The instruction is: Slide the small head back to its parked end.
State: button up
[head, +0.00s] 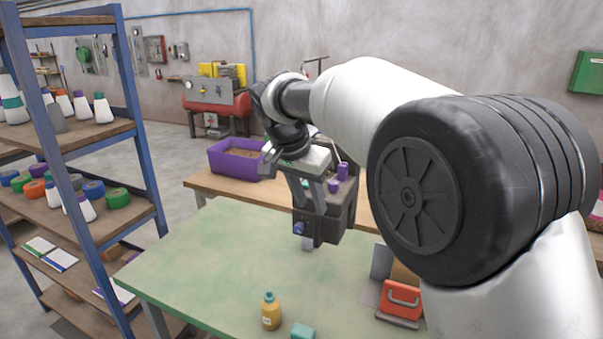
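My gripper (308,192) points down at a dark box-shaped unit (328,222) above the green table. Its pale fingers are partly seen against the unit. I cannot tell whether they touch it or how far apart they are. The unit has a blue knob (299,228) on its front and a pale foot below it. A red block with a metal handle (401,298) sits on a grey base at the right of the table, partly behind my arm. I cannot tell for sure which part is the small head, or where its parked end is.
A yellow bottle (270,312) and a teal block (302,331) stand at the table's front edge. The left of the green table (190,260) is clear. A purple bin (235,160) stands on the wooden bench behind. A blue-framed shelf (85,165) rises at left.

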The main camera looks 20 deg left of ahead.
jog(key=v, duration=0.9)
jog(key=shift+p, duration=0.3)
jog(key=shift+w, duration=0.1)
jog(key=s+d+r+n+p, duration=0.1)
jog(key=s+d+r, duration=0.1)
jog(key=d, duration=1)
jog(key=s+d+r+p, duration=0.1)
jog(key=s+d+r, duration=0.1)
jog(key=d, duration=1)
jog(key=s+d+f, duration=0.4)
jog(key=s+d, duration=0.3)
jog(key=s, duration=0.1)
jog(key=s+d+f+n+t+p, duration=0.1)
jog(key=s+d+f, duration=0.4)
jog(key=s+d, duration=0.2)
jog(key=shift+s+d+y, duration=0.3)
jog(key=shift+s+y, duration=0.1)
jog(key=shift+s, duration=0.05)
